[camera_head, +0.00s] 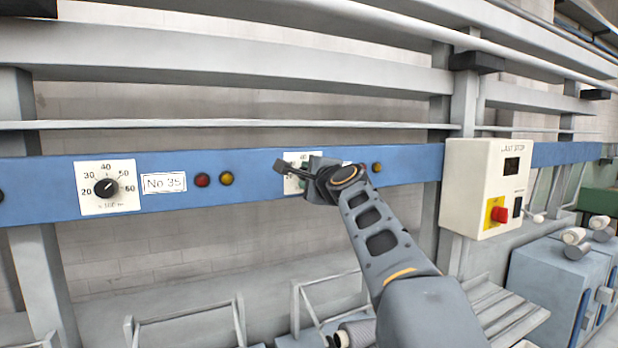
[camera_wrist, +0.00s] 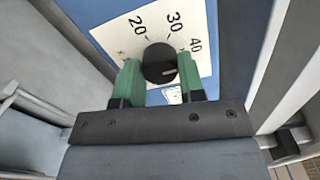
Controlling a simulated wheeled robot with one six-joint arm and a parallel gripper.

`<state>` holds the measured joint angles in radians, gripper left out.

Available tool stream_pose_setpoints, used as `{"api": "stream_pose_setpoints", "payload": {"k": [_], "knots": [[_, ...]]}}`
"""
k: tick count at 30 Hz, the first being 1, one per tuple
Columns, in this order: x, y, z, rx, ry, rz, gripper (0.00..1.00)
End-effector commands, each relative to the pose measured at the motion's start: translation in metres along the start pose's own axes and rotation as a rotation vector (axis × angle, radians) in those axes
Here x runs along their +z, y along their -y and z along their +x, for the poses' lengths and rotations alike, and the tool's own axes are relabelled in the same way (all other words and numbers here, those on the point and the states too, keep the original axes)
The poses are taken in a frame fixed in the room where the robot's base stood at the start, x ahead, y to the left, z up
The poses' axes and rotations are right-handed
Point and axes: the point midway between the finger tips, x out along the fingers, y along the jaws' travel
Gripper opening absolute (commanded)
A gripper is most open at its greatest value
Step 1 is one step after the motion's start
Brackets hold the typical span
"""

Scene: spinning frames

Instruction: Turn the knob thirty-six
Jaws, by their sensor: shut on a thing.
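A black round knob (camera_wrist: 159,63) sits on a white dial plate (camera_wrist: 112,38) with the numbers 20, 30 and 40 in the wrist view. My gripper (camera_wrist: 159,80) has its two green fingers on either side of the knob, shut on it. In the head view my gripper (camera_head: 303,176) covers most of this dial plate (camera_head: 290,184), and the knob is hidden there. The label beside this dial is mostly hidden behind my arm, so its number cannot be read.
Another dial (camera_head: 106,187) with a black knob is at the left, beside a label "No 35" (camera_head: 164,185), a red lamp (camera_head: 202,180) and a yellow lamp (camera_head: 226,178). A cream control box (camera_head: 487,185) with a red switch stands out at the right. Metal frames lie below the blue rail (camera_head: 50,190).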

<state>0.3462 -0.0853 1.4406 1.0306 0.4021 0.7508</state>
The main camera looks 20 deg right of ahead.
Motion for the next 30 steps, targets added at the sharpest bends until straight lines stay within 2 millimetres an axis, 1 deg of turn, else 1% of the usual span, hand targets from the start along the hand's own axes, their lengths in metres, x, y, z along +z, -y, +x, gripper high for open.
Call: {"api": "stream_pose_setpoints", "payload": {"k": [7,8,15,16,22,25,29,30], "knots": [[0.0,0.0,0.0,0.001,0.0,0.001,0.13],[0.0,0.0,0.0,0.001,0.0,0.001,0.37],[0.0,0.0,0.0,0.001,0.0,0.001,0.6],[0.0,0.0,0.0,0.001,0.0,0.001,0.62],[0.0,0.0,0.0,0.0,0.0,0.001,0.62],[0.0,0.0,-0.004,-0.001,0.0,0.001,0.62],[0.0,-0.002,-0.02,-0.002,0.0,0.001,0.62],[0.0,-0.002,-0.027,-0.004,-0.001,0.0,0.62]]}}
